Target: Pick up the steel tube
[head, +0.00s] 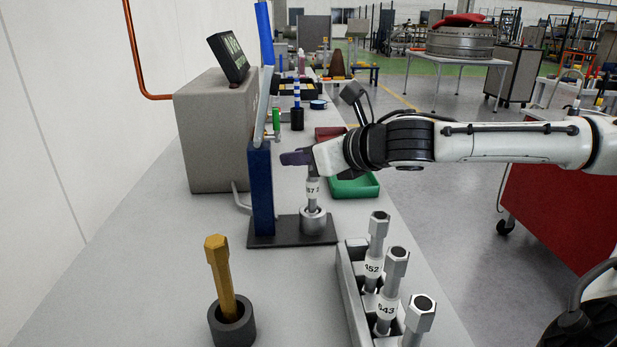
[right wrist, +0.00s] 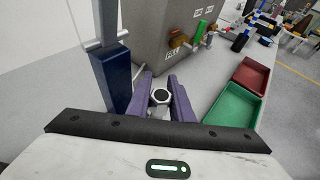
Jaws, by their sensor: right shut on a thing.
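A steel tube (head: 312,187) with a white label stands upright, its lower end in a round metal holder (head: 313,222) on a dark base plate. My right gripper (head: 298,158) is shut on its upper part and hides the top in the head view. In the right wrist view the tube's hexagonal open top (right wrist: 160,96) shows between the two purple fingers. Other steel tubes (head: 396,263) with white labels stand in a grey rack (head: 356,292) nearer the front. My left gripper is not in view.
A blue post (head: 262,190) rises beside the held tube, with a grey box (head: 213,130) behind it. A brass-coloured hex tube (head: 220,275) stands in a dark cup (head: 232,327) at the front. Green (head: 354,187) and red (head: 328,134) trays lie beyond the gripper.

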